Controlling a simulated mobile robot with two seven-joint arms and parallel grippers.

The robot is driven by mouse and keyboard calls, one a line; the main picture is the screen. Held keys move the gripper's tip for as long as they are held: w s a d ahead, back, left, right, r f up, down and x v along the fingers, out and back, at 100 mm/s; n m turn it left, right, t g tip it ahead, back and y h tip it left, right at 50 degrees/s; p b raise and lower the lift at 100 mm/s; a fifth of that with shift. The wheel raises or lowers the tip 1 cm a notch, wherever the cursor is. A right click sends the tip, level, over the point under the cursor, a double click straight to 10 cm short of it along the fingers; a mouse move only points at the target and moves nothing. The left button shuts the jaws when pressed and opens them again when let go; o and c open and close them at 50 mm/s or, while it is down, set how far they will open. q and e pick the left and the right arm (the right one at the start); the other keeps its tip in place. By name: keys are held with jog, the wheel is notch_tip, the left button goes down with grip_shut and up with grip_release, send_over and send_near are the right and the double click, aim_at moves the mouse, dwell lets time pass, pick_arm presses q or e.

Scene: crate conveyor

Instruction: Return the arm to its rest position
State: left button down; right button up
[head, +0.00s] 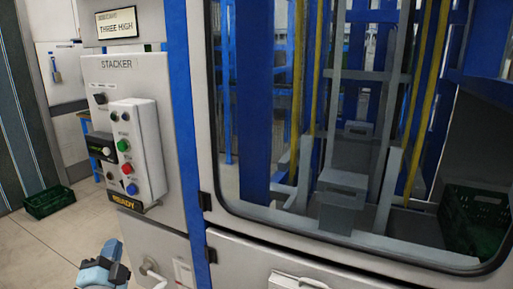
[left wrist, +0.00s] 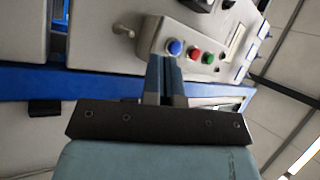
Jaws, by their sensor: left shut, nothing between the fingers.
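My left gripper (head: 116,250) is at the bottom left of the head view, below and in front of the stacker control panel (head: 100,72). In the left wrist view my left gripper (left wrist: 165,60) is shut with nothing between its fingers. Its fingertips show in front of the panel's button box (left wrist: 190,35), near the blue button (left wrist: 174,47); whether they touch cannot be told from this view. My right gripper is not in view.
The button box (head: 137,150) sticks out from the panel, with green, red and blue buttons and a READY label. A windowed machine door (head: 225,213) fills the right. A green crate (head: 49,201) lies on the floor at left. Open floor (head: 50,245) shows at lower left.

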pick_arm(q)
jog(key=s+d+f+n+g+h, duration=0.2)
jog(key=s+d+f+n+g, duration=0.3)
jog(key=f, duration=0.6)
jog(key=s+d+f+n+g+h, duration=0.15)
jog(key=s+d+f, duration=0.25)
jog(key=s+f, duration=0.5)
jog(key=s+d+f+n+g+h, duration=0.1)
jog(key=s+d+f+g+h, duration=0.1)
jog(key=s+d+f, duration=0.3)
jog(key=s+d+f+n+g+h, duration=0.1)
jog(key=s+d+f+g+h, duration=0.15)
jog(key=s+f, duration=0.4)
notch_tip(320, 180, up, 11)
jog(key=w+a+y+p, duration=0.1)
jog(key=p, duration=1.1)
jog(key=shift+w, duration=0.35)
